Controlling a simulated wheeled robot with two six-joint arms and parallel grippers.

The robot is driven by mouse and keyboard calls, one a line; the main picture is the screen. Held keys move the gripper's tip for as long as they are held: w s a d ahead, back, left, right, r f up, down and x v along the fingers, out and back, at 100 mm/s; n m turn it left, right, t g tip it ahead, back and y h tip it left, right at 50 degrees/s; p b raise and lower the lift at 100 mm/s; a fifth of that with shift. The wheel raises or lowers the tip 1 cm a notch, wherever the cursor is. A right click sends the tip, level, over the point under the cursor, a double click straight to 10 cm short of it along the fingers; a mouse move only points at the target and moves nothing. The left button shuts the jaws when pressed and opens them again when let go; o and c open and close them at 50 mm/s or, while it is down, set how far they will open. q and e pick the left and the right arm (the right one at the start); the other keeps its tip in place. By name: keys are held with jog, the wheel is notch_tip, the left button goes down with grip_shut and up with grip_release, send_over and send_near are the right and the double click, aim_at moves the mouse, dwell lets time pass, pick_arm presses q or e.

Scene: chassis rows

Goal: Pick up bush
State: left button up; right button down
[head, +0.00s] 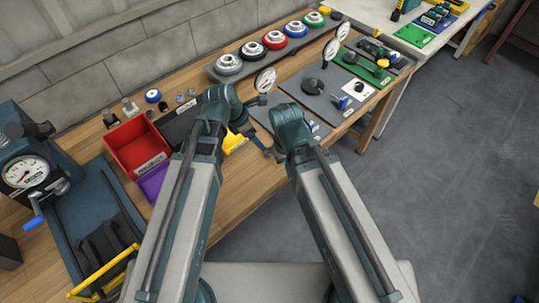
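No part is clearly marked as the bush.
A red bin (138,146), purple bin (154,183) and yellow bin (233,142) sit mid-bench. A press with a dial (25,172) stands left. Coloured ring parts (274,40) line a grey rack behind. Dark and green boards lie right. Grey floor (430,170) is clear.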

pick_arm(q)
jog(key=b+x, duration=0.4)
jog(key=x, duration=0.2)
jog(key=shift+f+b, duration=0.1)
jog(key=shift+b, duration=0.25)
jog(key=shift+w+f, duration=0.1)
jog(key=b+x, duration=0.4)
jog(key=x, duration=0.1)
jog(key=shift+w+b, duration=0.3)
jog(key=shift+b, duration=0.1)
grip_shut()
